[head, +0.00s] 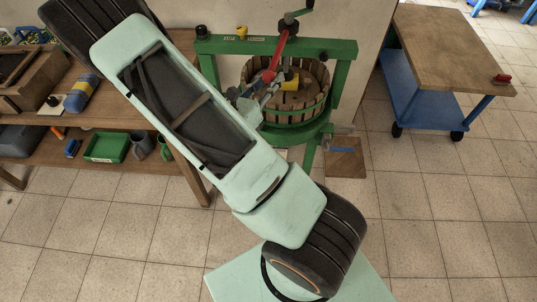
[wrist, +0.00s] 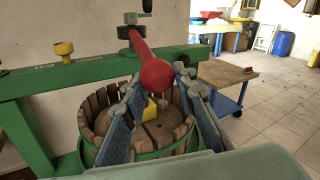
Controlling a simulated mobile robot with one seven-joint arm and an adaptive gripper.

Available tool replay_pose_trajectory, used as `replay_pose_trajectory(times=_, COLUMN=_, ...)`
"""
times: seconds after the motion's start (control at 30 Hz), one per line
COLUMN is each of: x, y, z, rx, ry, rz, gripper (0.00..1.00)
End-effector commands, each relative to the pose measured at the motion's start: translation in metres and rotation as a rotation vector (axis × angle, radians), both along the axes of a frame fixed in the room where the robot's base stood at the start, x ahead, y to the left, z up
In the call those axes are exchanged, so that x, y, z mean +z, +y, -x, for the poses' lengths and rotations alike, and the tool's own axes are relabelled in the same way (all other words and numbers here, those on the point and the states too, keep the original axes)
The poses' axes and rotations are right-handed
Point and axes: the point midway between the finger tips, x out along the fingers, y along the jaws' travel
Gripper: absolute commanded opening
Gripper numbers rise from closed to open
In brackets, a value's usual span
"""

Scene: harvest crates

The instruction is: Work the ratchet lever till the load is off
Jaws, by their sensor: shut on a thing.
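A fruit press with a green frame (head: 342,72) and a slatted wooden basket (head: 318,72) stands against the wall. A red lever (head: 281,44) hangs from the hub at the top of the press and slants down toward me. My gripper (head: 265,83) is shut on the lower end of this lever. In the wrist view, the lever's round red knob (wrist: 156,73) sits between my two blue-grey fingers (wrist: 160,84). A yellow block (head: 291,80) lies on the wooden plate inside the basket. My arm and fingers hide part of the basket and frame.
A yellow knob (head: 241,33) and a black knob (head: 202,31) stand on the crossbeam. A wooden workbench with a green tray (head: 107,147) is at left. A blue trolley (head: 427,94) stands at right.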

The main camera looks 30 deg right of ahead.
Motion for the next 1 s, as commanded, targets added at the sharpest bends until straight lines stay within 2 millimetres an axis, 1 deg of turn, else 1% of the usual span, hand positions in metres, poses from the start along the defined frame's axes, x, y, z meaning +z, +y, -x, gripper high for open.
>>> replay_pose_trajectory(times=0.03, x=-0.002, y=-0.006, z=0.008, rx=-0.009, ry=0.005, rz=-0.001, gripper=0.00)
replay_pose_trajectory(times=0.13, x=-0.001, y=-0.012, z=0.015, rx=-0.009, ry=0.004, rz=-0.001, gripper=0.00)
replay_pose_trajectory(times=0.47, x=0.000, y=-0.014, z=0.017, rx=-0.011, ry=0.001, rz=-0.001, gripper=0.00)
replay_pose_trajectory(times=0.53, x=0.000, y=-0.017, z=0.019, rx=-0.012, ry=0.002, rz=0.001, gripper=0.00)
replay_pose_trajectory(times=0.9, x=0.002, y=-0.066, z=0.048, rx=-0.014, ry=-0.003, rz=0.005, gripper=0.00)
replay_pose_trajectory(times=1.0, x=0.002, y=-0.075, z=0.054, rx=-0.012, ry=-0.004, rz=0.006, gripper=0.00)
